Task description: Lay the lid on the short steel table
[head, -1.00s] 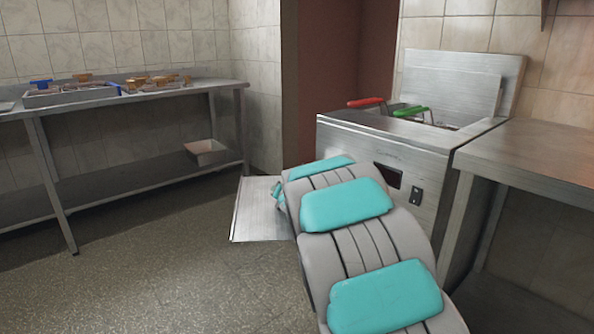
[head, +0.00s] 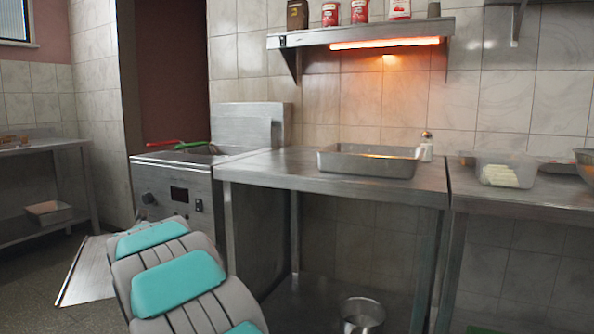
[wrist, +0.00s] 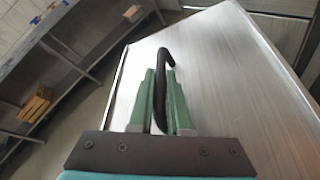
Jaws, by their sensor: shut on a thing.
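The lid is a flat, brushed steel panel (head: 88,270) with a dark curved handle, at the lower left of the head view, off the floor beside my arm. It fills the right of the wrist view (wrist: 225,85). My gripper (wrist: 161,82) is shut on the lid's handle, its green fingers on either side of it. In the head view my arm hides the gripper. The short steel table (head: 265,172) looks to be the one in the middle, right of the fryer. Its left part is bare, and the lid is apart from it.
A steel pan (head: 368,162) and a small shaker (head: 427,147) stand on the middle table's right half. The fryer (head: 180,185) adjoins its left. A lit shelf (head: 365,32) hangs above. A pot (head: 362,315) sits below. Another table (head: 520,200) with a clear container (head: 505,170) stands right.

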